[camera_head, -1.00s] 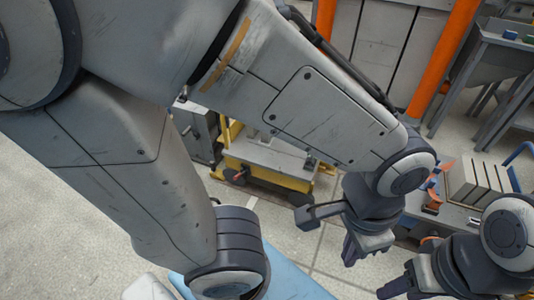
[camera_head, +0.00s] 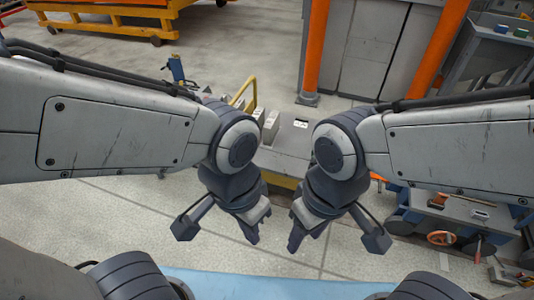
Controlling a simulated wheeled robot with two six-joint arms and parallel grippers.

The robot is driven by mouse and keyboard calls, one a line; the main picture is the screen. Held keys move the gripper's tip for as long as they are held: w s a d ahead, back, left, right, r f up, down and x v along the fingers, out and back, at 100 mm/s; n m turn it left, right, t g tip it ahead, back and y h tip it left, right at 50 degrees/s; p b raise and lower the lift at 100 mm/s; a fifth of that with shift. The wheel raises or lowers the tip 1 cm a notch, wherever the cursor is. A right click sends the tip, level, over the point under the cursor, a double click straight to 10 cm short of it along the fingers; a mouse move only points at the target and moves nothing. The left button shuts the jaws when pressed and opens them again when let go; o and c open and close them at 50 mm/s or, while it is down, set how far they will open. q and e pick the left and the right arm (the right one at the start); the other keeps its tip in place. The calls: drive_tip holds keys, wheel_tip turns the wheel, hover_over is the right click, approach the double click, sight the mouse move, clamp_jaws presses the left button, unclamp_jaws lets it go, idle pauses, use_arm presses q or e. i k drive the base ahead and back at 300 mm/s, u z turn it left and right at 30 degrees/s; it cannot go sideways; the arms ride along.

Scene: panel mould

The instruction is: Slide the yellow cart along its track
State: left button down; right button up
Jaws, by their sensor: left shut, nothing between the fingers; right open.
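The yellow cart (camera_head: 288,137) stands on the floor beyond my two grippers, partly hidden by both wrists. Its grey top, a yellow rail at its back left and part of its yellow lower frame show between the arms. Pale blocks (camera_head: 269,126) stand at its left side. My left gripper (camera_head: 253,226) is shut and empty, pointing down in front of the cart in the picture. My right gripper (camera_head: 304,230) is open and empty, a short way to the right of it. Neither visibly touches the cart. I cannot make out the track clearly.
A grey unit with an orange handwheel (camera_head: 440,238) stands at the right. Orange posts (camera_head: 315,45) flank a grey cabinet (camera_head: 367,50) behind the cart. A yellow-orange rack (camera_head: 110,12) is at the upper left. A blue surface (camera_head: 260,284) lies at the bottom.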

sight(285, 162)
drive_tip(key=u, duration=1.65)
drive_tip(key=i, duration=1.1)
drive_tip(key=z, duration=2.1)
